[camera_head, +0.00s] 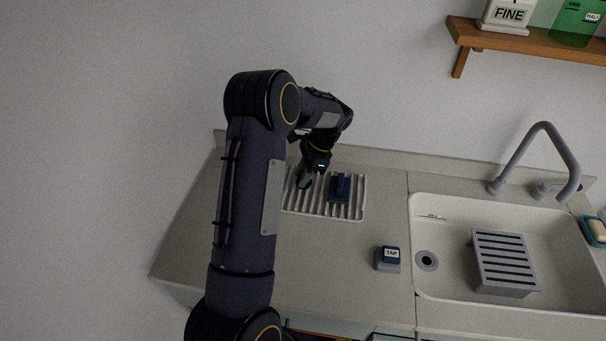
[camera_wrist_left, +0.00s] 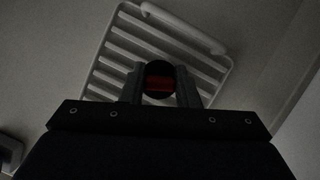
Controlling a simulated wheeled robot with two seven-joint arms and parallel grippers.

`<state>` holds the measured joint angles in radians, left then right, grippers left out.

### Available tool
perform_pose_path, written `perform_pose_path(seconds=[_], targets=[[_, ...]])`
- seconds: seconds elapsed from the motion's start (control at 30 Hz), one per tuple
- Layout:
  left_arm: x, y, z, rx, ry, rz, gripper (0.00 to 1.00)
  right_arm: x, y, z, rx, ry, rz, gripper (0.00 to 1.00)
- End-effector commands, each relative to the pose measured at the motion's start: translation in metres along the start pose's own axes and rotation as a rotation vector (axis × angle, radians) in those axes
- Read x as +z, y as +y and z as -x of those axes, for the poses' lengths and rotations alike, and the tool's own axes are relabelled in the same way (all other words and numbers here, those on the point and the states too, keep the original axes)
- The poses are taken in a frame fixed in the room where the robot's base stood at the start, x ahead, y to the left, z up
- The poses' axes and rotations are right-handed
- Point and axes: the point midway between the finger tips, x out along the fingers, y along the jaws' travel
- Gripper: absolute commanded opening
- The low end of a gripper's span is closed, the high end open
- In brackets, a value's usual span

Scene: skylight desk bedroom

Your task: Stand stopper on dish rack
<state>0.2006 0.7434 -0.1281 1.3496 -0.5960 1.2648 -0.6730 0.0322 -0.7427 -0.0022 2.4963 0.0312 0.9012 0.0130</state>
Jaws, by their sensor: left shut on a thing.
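The stopper, round and dark with a red centre, shows in the left wrist view (camera_wrist_left: 159,80) between the two fingers of my left gripper (camera_wrist_left: 160,88). In the head view my left gripper (camera_head: 304,181) is shut on it, pointing down over the left part of the white slatted dish rack (camera_head: 360,211). The stopper is small and dark there, partly hidden by the fingers. The rack also shows behind the stopper in the left wrist view (camera_wrist_left: 120,42). I cannot tell whether the stopper touches the slats. My right gripper is not in view.
A block labelled TAP (camera_head: 388,260) stands on the counter, left of the white sink (camera_head: 460,300). The sink holds a grey slotted box (camera_head: 503,262). A grey faucet (camera_head: 545,135) rises behind. The front-left counter is clear.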

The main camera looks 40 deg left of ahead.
Motion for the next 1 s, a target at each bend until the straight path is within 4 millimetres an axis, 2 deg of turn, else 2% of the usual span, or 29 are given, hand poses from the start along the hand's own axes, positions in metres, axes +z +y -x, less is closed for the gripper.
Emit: perform_pose_path(seconds=[0.1,0.33,0.37,0.5,0.57,0.87,1.0], targets=[[-0.003,0.000,-0.007,0.000,0.001,-0.001,0.00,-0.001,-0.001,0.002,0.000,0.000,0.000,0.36],[-0.004,0.000,-0.008,-0.001,0.001,0.000,0.00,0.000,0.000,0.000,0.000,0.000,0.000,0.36],[-0.004,0.000,-0.008,-0.001,0.001,0.000,0.31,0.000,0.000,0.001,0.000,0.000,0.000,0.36],[-0.003,0.000,-0.008,-0.001,0.001,0.000,0.49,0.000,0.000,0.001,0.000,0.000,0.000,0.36],[-0.003,0.000,-0.008,-0.001,0.001,0.000,0.55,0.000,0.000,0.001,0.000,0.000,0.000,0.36],[-0.003,0.000,-0.005,-0.002,0.002,0.000,0.55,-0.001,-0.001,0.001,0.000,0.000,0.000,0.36],[-0.004,-0.001,0.010,-0.005,0.005,0.002,0.55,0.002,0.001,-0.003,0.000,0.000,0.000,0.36]])
